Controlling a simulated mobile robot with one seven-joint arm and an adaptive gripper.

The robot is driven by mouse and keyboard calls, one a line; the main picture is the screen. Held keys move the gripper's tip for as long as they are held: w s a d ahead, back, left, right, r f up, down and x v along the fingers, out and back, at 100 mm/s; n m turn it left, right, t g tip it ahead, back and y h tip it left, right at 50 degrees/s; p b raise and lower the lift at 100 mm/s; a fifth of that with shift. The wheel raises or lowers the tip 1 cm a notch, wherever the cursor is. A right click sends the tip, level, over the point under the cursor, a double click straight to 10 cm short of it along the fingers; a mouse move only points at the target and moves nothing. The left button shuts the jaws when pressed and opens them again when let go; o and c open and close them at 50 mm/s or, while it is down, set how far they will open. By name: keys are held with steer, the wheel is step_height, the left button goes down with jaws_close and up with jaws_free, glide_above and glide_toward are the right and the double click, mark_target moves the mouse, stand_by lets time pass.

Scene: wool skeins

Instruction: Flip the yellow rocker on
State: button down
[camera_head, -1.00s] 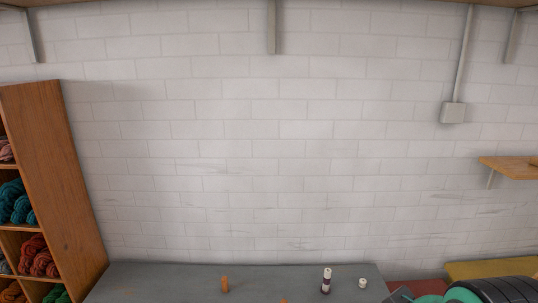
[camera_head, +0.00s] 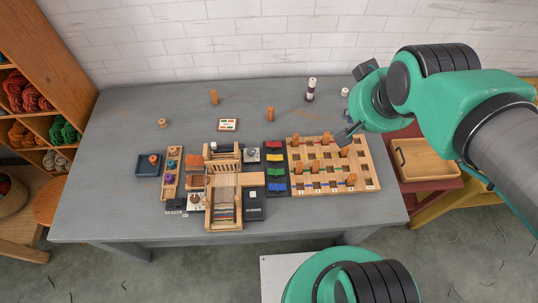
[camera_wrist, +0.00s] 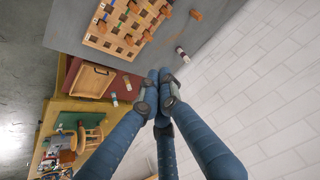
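A dark panel (camera_head: 277,194) on the grey table carries red, yellow, green and blue blocks in a column. The yellow one (camera_head: 275,159), second from the back, looks like the yellow rocker; its tilt is too small to read. My gripper (camera_head: 345,136) is above the back right of the table, over the edge of the wooden slotted board, to the right of the panel and apart from it. In the wrist view my gripper's fingertips (camera_wrist: 159,76) meet with nothing between them. I cannot make out the yellow rocker in the wrist view.
The slotted board (camera_head: 371,184) with orange pegs lies right of the panel. A small wooden loom (camera_head: 223,218) and a black box (camera_head: 254,204) stand left of it. A white-topped bottle (camera_head: 310,90) and orange pegs stand behind.

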steer(key=w+a+f+m+t, duration=0.1)
steer(key=w+a+f+m, duration=0.15)
steer(key=w+f, duration=0.65)
steer(key=w+a+f+m+t+y+b, duration=0.1)
steer(key=w+a+f, duration=0.3)
steer(key=f, duration=0.8)
steer(key=w+a+f+m+y+b, duration=0.1)
steer(key=w+a+f+m+y, duration=0.2)
steer(key=f, duration=0.9)
steer(key=a+m, duration=0.1)
steer(key=a, duration=0.2)
steer(key=shift+w+a+f+t, duration=0.25)
steer(key=shift+w+a+t, duration=0.05)
steer(key=shift+w+t, duration=0.1)
steer(key=shift+f, duration=0.1)
steer(key=b, duration=0.7)
glide_above(273, 159)
steer(key=f, duration=0.6)
steer(key=shift+d+f, duration=0.25)
steer(key=shift+d, duration=0.15)
steer(key=shift+a+f+b, duration=0.35)
steer(key=shift+f+b, duration=0.35)
steer(key=shift+f, duration=0.1)
